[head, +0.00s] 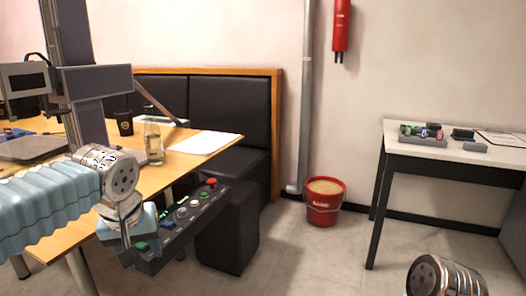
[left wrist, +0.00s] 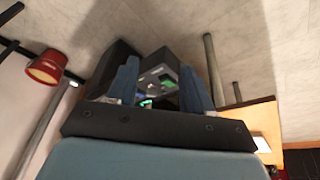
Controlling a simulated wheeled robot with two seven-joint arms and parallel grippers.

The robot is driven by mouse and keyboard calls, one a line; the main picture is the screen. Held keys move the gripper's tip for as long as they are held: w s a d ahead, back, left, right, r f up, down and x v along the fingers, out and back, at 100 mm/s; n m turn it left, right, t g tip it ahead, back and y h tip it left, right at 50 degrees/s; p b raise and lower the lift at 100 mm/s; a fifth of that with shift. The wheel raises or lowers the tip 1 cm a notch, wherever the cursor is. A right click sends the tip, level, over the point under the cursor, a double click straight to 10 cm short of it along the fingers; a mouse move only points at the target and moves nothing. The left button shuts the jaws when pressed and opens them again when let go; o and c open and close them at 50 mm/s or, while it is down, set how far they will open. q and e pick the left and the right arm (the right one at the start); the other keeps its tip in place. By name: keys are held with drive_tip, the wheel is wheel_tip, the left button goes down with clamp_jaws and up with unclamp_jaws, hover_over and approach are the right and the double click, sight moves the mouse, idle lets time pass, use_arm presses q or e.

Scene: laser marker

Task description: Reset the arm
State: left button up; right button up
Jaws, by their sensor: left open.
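My left arm comes in from the left in the head view, and its gripper (head: 142,238) hangs at the near end of the control panel (head: 190,215). The left wrist view shows my left gripper (left wrist: 160,82) with its two blue fingers apart and nothing held between them. Beyond the fingers is the control panel (left wrist: 158,67) with green buttons; I cannot tell whether they touch it. In the head view the panel carries a red button at its far end and several other buttons. Only a metal joint of my right arm shows at the lower right; its gripper is out of view.
A wooden table (head: 190,165) holds a bottle (head: 153,142), a black cup (head: 125,123) and a paper (head: 205,142). A black bench (head: 230,105) stands behind. A red bucket (head: 324,203) stands on the floor. A white table (head: 450,150) with small items is at right.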

use_arm(q)
drive_tip(key=w+d+f+m+g+h, duration=0.1)
drive_tip(key=d+f, duration=0.2)
drive_tip(key=f, duration=0.6)
drive_tip(key=w+d+f+m+h, duration=0.1)
drive_tip(key=d+f+h, duration=0.15)
drive_tip(key=f, duration=0.65)
drive_tip(key=w+d+f+m+g+h, duration=0.1)
drive_tip(key=d+f, duration=0.3)
drive_tip(key=f, duration=0.5)
drive_tip(key=s+d+f, duration=0.1)
drive_tip(key=s+f, duration=0.7)
drive_tip(key=f, duration=0.3)
drive_tip(key=s+d+f+n+g, duration=0.1)
drive_tip(key=s+f, duration=0.7)
drive_tip(key=f, duration=0.3)
drive_tip(key=shift+s+d, duration=0.25)
